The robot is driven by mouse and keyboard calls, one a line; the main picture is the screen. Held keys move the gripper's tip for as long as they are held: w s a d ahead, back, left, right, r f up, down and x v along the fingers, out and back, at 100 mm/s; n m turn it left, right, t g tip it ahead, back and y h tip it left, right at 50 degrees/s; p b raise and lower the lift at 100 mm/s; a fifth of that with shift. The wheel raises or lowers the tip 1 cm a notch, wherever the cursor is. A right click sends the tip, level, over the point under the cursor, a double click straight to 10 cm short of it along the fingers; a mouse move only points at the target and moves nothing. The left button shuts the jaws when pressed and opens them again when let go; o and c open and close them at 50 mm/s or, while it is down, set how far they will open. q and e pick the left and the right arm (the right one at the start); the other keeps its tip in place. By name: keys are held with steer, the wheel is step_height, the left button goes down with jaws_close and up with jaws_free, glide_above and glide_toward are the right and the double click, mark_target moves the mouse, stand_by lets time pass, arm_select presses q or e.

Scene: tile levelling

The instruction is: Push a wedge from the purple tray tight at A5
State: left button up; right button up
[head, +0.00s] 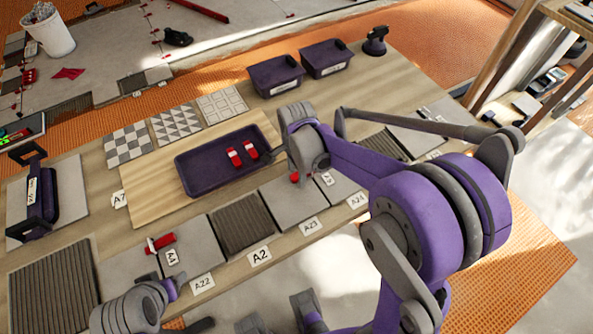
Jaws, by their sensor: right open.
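The purple tray (186,178) lies on a light wooden board, with two red-and-white wedges (235,157) near its right end. The small A5 label (328,179) is at the seam between two grey tiles, right of the tray. A small red piece (294,177) shows beside it, partly hidden by my arm. My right gripper (284,158) is open at the tray's right end, with its fingers mostly hidden by its own wrist. My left gripper (172,290) is low at the left, near the front tiles; its fingers cannot be made out.
A red-and-white piece (160,243) sits at the seam by the A4 label (172,257). Grey and ribbed tiles line the table's front. Patterned tiles (175,125) and two purple bins (276,76) stand behind the tray. A dark-handled tool (40,195) is at the left.

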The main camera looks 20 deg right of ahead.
step_height(320, 180, up, 11)
steer(key=p, duration=0.1)
stand_by(0.4)
steer(key=s+a+r+n+t+p, duration=0.1)
steer(key=s+n+t+p, duration=0.1)
steer(key=s+n, duration=0.5)
steer(key=s+a+r+n+t+p, duration=0.1)
steer(key=s+n+t+p, duration=0.2)
steer(key=s+n, duration=0.5)
steer(key=shift+a+r+n, duration=0.3)
steer(key=shift+r+n, duration=0.05)
steer(key=shift+n, duration=0.75)
